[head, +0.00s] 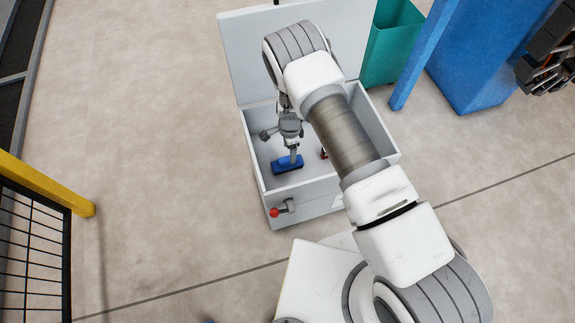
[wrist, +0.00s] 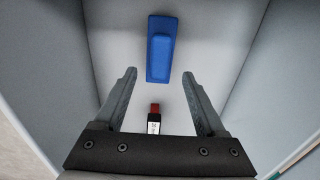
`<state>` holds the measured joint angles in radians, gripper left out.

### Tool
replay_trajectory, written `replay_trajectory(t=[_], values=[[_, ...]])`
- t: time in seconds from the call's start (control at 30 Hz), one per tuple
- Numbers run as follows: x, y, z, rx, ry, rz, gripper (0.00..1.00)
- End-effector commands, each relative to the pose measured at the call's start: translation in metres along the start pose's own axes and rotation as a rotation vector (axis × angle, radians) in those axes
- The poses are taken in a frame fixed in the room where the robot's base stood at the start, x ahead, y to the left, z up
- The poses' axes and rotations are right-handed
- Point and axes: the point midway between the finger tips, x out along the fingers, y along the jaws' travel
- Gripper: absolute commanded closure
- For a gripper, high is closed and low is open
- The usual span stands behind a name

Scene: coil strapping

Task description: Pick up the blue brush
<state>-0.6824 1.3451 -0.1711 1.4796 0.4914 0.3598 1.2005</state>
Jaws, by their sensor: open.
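The blue brush (head: 287,164) lies on the floor of an open light-grey box (head: 290,186). In the wrist view the brush (wrist: 161,48) stands lengthwise, ahead of the fingertips and in line with the gap between them. My gripper (wrist: 160,76) is open, with nothing between its fingertips. In the head view my gripper (head: 293,152) reaches down into the box at the brush, partly covered by my arm. I cannot tell whether the fingers touch the brush.
A small red, black and white item (wrist: 154,120) lies in the box, nearer my gripper's base. The box walls stand close on both sides. The raised lid (head: 245,50) stands behind. A red-knobbed lever (head: 280,209) sits on the front. A green bin (head: 393,35) stands behind.

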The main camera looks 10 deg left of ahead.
Motion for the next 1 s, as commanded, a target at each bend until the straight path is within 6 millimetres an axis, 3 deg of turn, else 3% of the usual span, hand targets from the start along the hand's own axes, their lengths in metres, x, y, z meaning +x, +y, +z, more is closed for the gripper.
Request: replay_trajectory(t=[0.27,0.53,0.8,1.0], values=[[0.018,0.0,0.002,-0.001,0.0,0.0,0.28],[0.057,0.001,0.007,-0.001,0.0,0.0,0.28],[0.06,0.001,0.007,0.0,0.0,-0.001,0.28],[0.059,0.001,0.007,0.0,0.0,0.0,0.64]])
